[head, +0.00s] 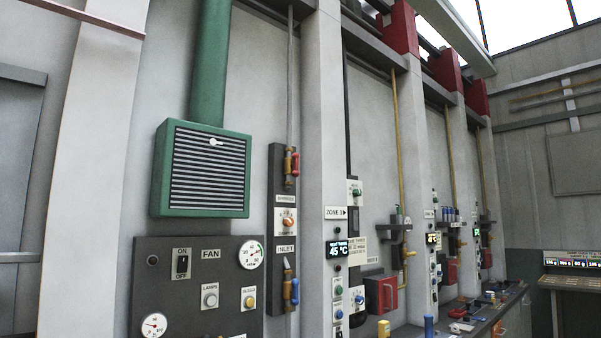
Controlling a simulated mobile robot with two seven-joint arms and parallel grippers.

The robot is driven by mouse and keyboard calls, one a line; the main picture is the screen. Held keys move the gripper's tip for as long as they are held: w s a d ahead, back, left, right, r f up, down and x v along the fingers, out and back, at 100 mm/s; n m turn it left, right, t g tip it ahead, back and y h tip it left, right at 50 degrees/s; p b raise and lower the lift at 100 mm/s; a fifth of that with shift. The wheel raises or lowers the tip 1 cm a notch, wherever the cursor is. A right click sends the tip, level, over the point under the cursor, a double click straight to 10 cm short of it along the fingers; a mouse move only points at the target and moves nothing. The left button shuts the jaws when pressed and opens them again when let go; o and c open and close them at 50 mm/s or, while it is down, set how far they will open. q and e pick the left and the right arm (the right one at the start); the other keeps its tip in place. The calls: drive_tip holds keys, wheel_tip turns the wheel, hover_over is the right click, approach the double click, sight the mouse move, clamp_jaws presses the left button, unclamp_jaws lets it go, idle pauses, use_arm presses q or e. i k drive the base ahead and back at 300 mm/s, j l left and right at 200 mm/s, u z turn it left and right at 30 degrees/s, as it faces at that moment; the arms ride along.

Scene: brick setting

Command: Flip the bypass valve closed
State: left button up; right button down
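A dark vertical panel (276,222) on the wall carries two brass pipe valves. The upper valve (288,166) has a red lever (296,164) that looks upright, alongside the pipe. A small white label (285,198) sits below it, too small to read for sure. The lower valve (287,291) has a blue lever (295,291), also looking upright, below a label reading INLET (285,249). An orange knob (288,222) on a white plate sits between them. I cannot tell for sure which valve is the bypass. Neither of my grippers is in view.
A green louvred box (203,170) juts from the wall to the left. Below it is a dark FAN panel (195,285) with switch, buttons and gauges. A pillar (322,120) stands right of the valves. A cluttered workbench (480,318) runs along the wall at right.

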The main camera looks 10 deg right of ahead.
sight(295, 174)
drive_tip(key=i+l+u, duration=0.2)
drive_tip(key=i+l, duration=0.4)
drive_tip(key=i+l+u, duration=0.2)
drive_tip(key=i+l, duration=0.5)
drive_tip(key=i+l+u, duration=0.2)
drive_tip(key=i+l, duration=0.55)
drive_tip(key=k+l, duration=0.05)
drive_tip(key=l, duration=0.05)
